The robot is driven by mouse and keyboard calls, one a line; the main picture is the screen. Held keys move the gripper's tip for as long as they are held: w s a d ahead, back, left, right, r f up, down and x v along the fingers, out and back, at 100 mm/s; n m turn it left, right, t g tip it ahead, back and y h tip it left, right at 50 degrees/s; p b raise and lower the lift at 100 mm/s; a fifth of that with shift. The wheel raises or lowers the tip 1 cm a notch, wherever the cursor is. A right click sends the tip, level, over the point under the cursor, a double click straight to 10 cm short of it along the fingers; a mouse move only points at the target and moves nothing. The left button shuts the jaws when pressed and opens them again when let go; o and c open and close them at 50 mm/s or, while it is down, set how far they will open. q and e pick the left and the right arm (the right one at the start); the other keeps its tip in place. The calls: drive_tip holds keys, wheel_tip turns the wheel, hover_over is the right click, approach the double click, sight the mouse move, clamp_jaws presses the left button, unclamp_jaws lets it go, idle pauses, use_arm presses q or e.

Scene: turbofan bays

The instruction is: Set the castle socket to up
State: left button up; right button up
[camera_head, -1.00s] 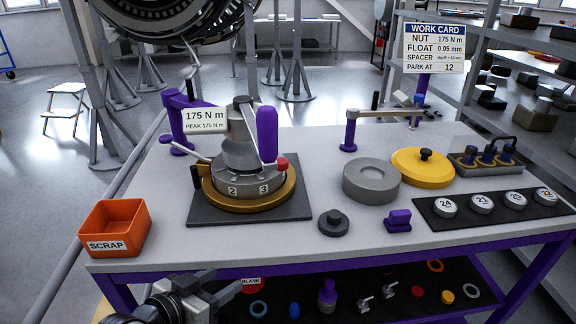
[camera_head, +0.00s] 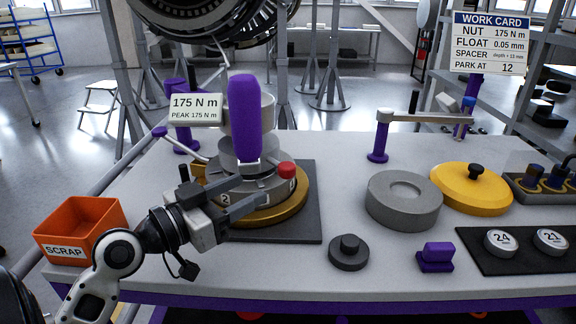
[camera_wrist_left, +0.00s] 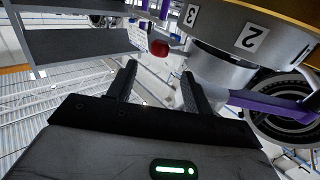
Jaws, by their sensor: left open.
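The castle socket seems to be the grey stepped body (camera_head: 249,152) on the round fixture; I cannot tell its exact bounds. A thick upright purple handle (camera_head: 244,115) stands in front of it, and a red knob (camera_head: 286,170) sticks out at its right. My left gripper (camera_head: 254,192) is open and empty, in front of the numbered grey ring (camera_head: 278,193), its fingers pointing right below the red knob. The left wrist view shows the two spread fingers (camera_wrist_left: 158,84), with the red knob (camera_wrist_left: 158,47) beyond them. My right gripper is not in view.
The fixture stands on a dark mat (camera_head: 310,222) with a yellow base ring (camera_head: 285,215). An orange scrap bin (camera_head: 95,213) is at the left. A grey ring (camera_head: 385,218), a yellow disc (camera_head: 470,200), a dark knob piece (camera_head: 348,258) and a purple block (camera_head: 436,262) lie to the right.

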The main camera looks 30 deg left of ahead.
sight(280, 172)
use_arm(q)
drive_tip(key=p+x, duration=0.2)
drive_tip(key=x, duration=0.7)
drive_tip(key=shift+w+r, duration=0.1)
drive_tip(key=shift+w, duration=0.25)
drive_tip(key=shift+w+d+p, duration=0.2)
drive_tip(key=shift+w+p, duration=0.1)
drive_tip(key=shift+w, duration=0.2)
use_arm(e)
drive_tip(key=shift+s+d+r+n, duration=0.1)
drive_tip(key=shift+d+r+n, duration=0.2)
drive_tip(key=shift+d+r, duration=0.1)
